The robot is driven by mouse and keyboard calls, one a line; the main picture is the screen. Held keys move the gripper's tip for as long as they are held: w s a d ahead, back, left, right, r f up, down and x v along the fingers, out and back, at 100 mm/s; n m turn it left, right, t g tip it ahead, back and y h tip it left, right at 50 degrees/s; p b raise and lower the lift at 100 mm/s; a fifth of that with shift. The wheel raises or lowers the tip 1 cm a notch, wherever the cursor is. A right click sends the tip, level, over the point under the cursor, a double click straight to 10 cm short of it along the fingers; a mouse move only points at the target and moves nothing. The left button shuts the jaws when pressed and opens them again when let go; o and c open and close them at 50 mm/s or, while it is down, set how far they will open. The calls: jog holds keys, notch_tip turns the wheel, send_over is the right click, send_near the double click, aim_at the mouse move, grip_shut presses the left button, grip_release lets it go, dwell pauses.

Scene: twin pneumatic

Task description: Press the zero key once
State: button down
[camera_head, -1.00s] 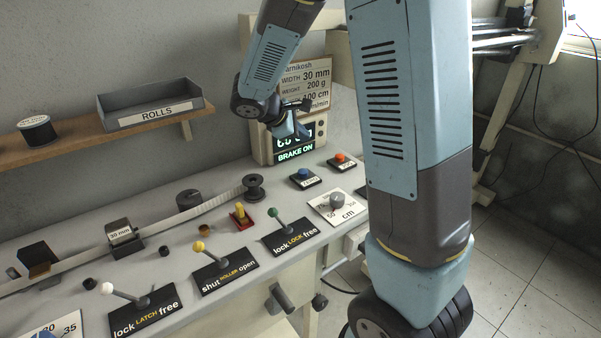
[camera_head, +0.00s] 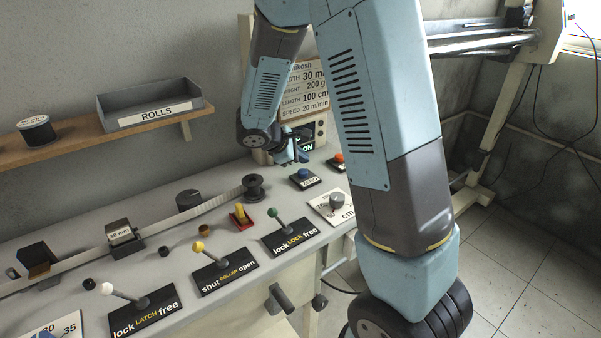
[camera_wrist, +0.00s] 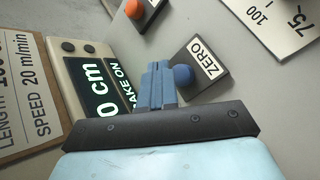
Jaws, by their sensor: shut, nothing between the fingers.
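The zero key is a blue round button (camera_head: 303,173) on a dark base with a white ZERO label, on the bench toward its right end. In the wrist view the blue button (camera_wrist: 183,75) sits just right of my fingertips, with its ZERO label (camera_wrist: 201,59) readable. My gripper (camera_head: 300,158) is shut and empty, above and slightly behind the key in the head view. In the wrist view its blue fingers (camera_wrist: 158,68) are together. I cannot tell how far they are above the key; no contact is evident.
A display box (camera_head: 307,130) stands behind my gripper, partly hidden, below a spec board (camera_head: 312,85). An orange button (camera_head: 339,160) is right of the zero key, and a cm dial (camera_head: 337,203) in front.

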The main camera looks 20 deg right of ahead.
aim_at(301, 172)
jog(key=shift+f, duration=0.7)
jog(key=shift+f, duration=0.9)
dwell(2.5)
jog(key=shift+w+r, duration=0.1)
jog(key=shift+r, duration=0.9)
jog(key=shift+r, duration=2.5)
